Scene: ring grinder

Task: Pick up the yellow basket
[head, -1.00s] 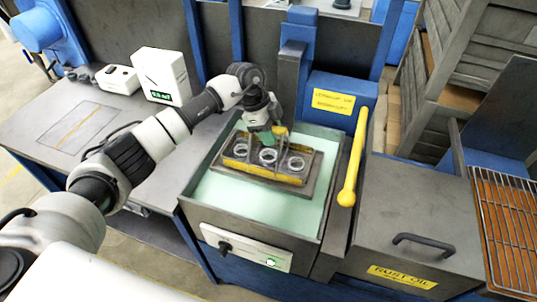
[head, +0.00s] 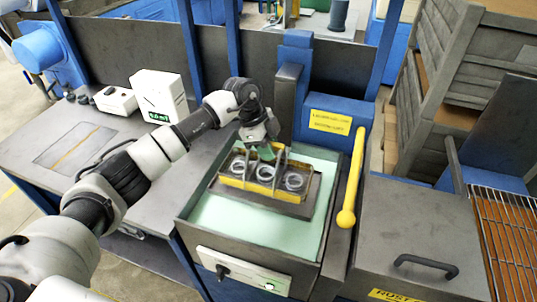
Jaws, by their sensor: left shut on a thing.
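The yellow basket (head: 233,183) is a low tray with several metal rings (head: 265,173) in it. It is in the middle of the head view, over the grey plate (head: 280,203) in the grinder's pale green tub. My left gripper (head: 266,155) reaches in from the left and is shut on the basket at its far side, near the middle. The fingertips are partly hidden by the wrist. I cannot tell whether the basket is clear of the plate. My right gripper is not in view.
A yellow lever (head: 350,190) stands right of the tub, with a lidded rust oil box (head: 415,235) beyond it. A wire rack (head: 508,220) is at the far right. A grey bench (head: 80,150) with a white display box (head: 158,95) is at the left. A dark column rises behind the basket.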

